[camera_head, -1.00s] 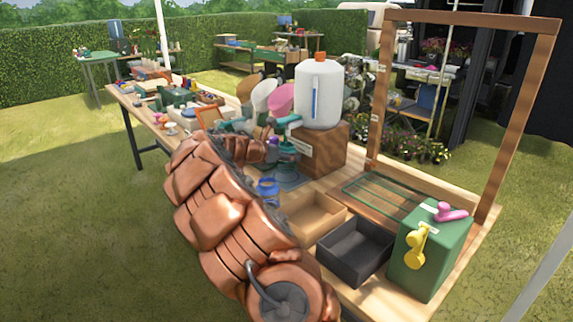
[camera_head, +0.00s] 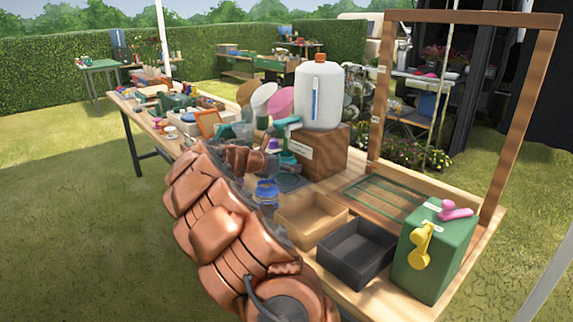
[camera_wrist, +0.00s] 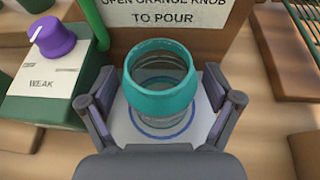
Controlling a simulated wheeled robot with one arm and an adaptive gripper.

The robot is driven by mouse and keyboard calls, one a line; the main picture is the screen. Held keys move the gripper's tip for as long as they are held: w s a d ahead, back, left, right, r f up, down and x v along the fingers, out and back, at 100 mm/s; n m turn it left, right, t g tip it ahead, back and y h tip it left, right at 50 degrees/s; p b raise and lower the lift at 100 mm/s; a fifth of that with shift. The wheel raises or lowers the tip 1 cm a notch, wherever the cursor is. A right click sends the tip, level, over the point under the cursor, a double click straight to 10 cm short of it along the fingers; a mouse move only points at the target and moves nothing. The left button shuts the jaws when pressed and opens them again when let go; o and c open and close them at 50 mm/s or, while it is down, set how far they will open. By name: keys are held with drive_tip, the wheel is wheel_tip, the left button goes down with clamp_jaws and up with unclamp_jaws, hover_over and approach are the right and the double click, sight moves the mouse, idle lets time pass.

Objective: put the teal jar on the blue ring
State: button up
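The teal jar (camera_wrist: 160,92), with a thick teal rim and clear glass lower body, stands upright in the wrist view. Its base is over the blue ring (camera_wrist: 138,132) on a pale pad, and the ring's near edge shows around the glass. My gripper (camera_wrist: 161,100) is open, with one dark finger on each side of the jar and visible gaps between. In the head view the teal jar (camera_head: 287,158) is small and partly hidden near my copper-coloured arm; the fingers are hard to make out there.
A wooden block (camera_head: 325,150) with a pouring sign stands behind the jar, bearing a white jug (camera_head: 318,95). A green box with a purple knob (camera_wrist: 54,36) is at left. A blue jar (camera_head: 266,192), a wooden tray (camera_head: 310,222) and a black tray (camera_head: 355,250) are nearby.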

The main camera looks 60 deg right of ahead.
drive_tip(key=shift+r, duration=0.15)
drive_tip(key=shift+w+a+r, duration=0.1)
drive_tip(key=shift+a+r, duration=0.05)
drive_tip(key=shift+a, duration=0.15)
drive_tip(key=p+v, duration=0.1)
drive_tip(key=v, duration=1)
drive_tip(key=shift+a, duration=0.2)
